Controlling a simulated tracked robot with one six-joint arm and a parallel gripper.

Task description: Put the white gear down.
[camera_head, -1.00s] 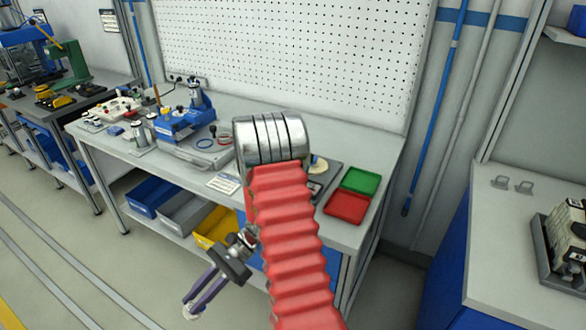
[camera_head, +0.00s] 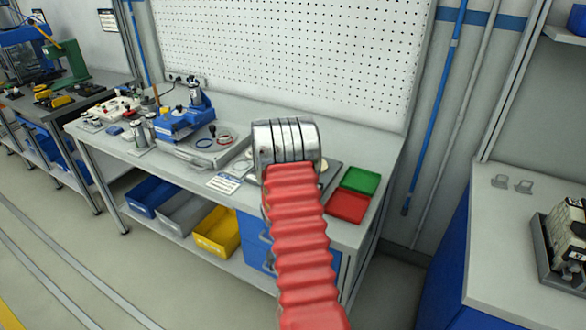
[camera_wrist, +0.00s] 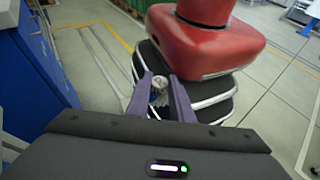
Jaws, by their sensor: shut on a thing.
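The white gear (camera_wrist: 159,83) shows in the wrist view as a small pale round piece between the tips of my purple fingers. My gripper (camera_wrist: 161,90) is shut on it and holds it off any surface, with my own red body and dark tracks behind it. In the head view my gripper and the gear are hidden behind my red arm.
A workbench (camera_head: 235,188) stands ahead, with a blue fixture (camera_head: 185,122), a grey plate with rings (camera_head: 212,147), a green tray (camera_head: 361,180) and a red tray (camera_head: 347,206). Blue, grey and yellow bins (camera_head: 218,230) sit below. Another bench (camera_head: 502,240) is at right.

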